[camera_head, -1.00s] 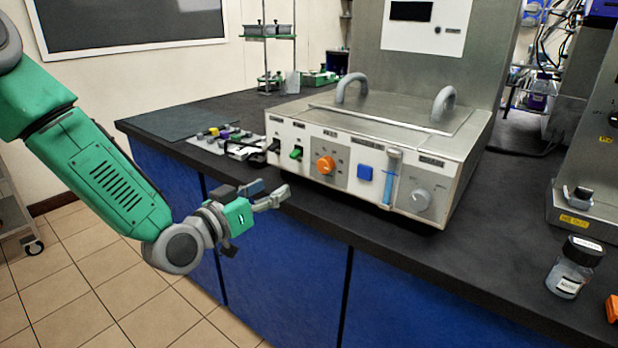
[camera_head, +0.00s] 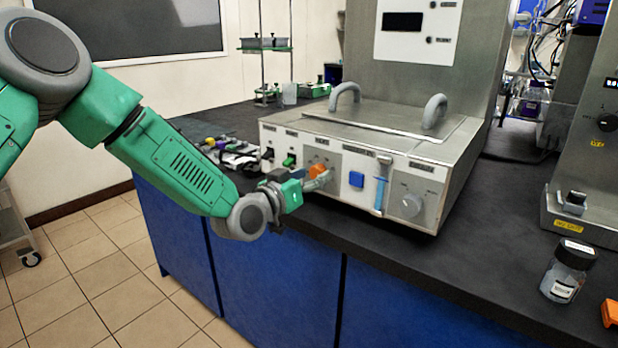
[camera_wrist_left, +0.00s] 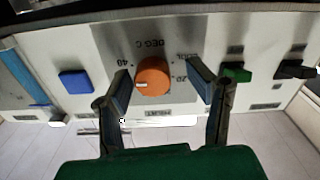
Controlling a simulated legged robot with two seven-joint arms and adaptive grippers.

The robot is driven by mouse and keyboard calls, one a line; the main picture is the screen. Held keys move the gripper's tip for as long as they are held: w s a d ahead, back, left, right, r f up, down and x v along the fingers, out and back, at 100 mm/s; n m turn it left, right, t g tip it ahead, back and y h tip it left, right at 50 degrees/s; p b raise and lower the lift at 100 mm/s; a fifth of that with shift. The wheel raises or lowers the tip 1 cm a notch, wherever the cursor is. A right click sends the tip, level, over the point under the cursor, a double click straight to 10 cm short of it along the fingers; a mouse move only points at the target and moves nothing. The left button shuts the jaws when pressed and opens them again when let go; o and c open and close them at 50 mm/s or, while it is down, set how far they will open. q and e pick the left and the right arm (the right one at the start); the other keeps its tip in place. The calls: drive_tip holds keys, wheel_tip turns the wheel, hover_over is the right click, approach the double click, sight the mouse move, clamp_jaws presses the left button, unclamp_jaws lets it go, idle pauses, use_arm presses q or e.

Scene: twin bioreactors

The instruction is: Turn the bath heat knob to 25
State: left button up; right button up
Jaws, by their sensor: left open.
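The orange heat knob (camera_head: 317,169) is on the front panel of the bath unit (camera_head: 338,190), partly hidden by my left gripper in the head view. In the wrist view, which shows the panel upside down, the orange knob (camera_wrist_left: 153,78) sits on a grey plate marked DEG C, with a 40 and a 20 legible beside it. A pale pointer mark shows on the knob's lower left there. My left gripper (camera_head: 298,180) is open in front of the panel. In the wrist view its fingers (camera_wrist_left: 161,84) stand either side of the knob; contact cannot be told.
A green switch (camera_wrist_left: 236,73) and a black switch (camera_wrist_left: 295,70) lie on one side of the knob, a blue button (camera_wrist_left: 76,81) on the other. A capped jar (camera_head: 568,272) stands on the dark bench.

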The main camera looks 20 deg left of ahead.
use_arm(q)
drive_tip(key=shift+d+r, duration=0.1)
drive_tip(key=shift+d, duration=0.95)
drive_tip(key=c, duration=1.1)
drive_tip(key=shift+w+a+f, duration=0.1)
drive_tip(key=shift+a+f, duration=0.15)
drive_tip(key=shift+a, duration=0.6)
drive_tip(key=shift+c, duration=0.2)
drive_tip(key=shift+d+r, duration=0.1)
drive_tip(key=shift+d, duration=0.3)
use_arm(e)
drive_tip(key=shift+d+f, duration=0.2)
drive_tip(key=shift+d, duration=0.35)
